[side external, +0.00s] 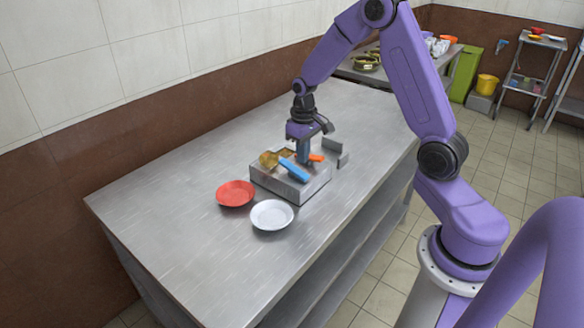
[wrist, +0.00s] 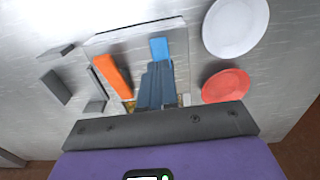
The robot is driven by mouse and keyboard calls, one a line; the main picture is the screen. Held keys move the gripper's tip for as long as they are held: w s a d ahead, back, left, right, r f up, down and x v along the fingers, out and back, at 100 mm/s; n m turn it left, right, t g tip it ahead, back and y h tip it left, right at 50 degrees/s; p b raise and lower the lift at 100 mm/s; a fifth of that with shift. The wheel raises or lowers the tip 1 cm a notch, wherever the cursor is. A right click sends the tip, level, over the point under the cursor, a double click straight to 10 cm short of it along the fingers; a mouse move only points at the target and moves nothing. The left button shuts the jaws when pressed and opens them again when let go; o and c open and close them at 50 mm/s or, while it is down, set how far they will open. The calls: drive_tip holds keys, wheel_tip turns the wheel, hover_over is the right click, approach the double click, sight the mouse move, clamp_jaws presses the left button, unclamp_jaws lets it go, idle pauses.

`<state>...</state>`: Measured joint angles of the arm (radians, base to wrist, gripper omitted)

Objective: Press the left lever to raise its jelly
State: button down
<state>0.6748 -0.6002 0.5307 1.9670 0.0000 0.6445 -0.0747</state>
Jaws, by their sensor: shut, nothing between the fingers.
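A grey metal box (side external: 312,190) stands on the steel table and carries two levers. The blue lever (side external: 294,171) lies left of the orange lever (side external: 317,157) in the side view. In the wrist view the order flips: the orange lever (wrist: 111,76) is left and the blue lever (wrist: 158,47) is right. An amber jelly piece (side external: 269,159) shows at the box's back left; amber bits under my gripper in the wrist view are mostly hidden. My gripper (side external: 305,161) is shut and empty, pointing down over the box. Its fingers overlap the blue lever's view; contact is unclear.
A red plate (side external: 235,193) and a white plate (side external: 272,215) lie on the table left of and in front of the box. Small grey metal blocks (side external: 334,146) stand to its right. The left part of the table (side external: 170,235) is clear.

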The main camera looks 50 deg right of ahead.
sight(303, 174)
drive_tip(key=shift+r, duration=1.95)
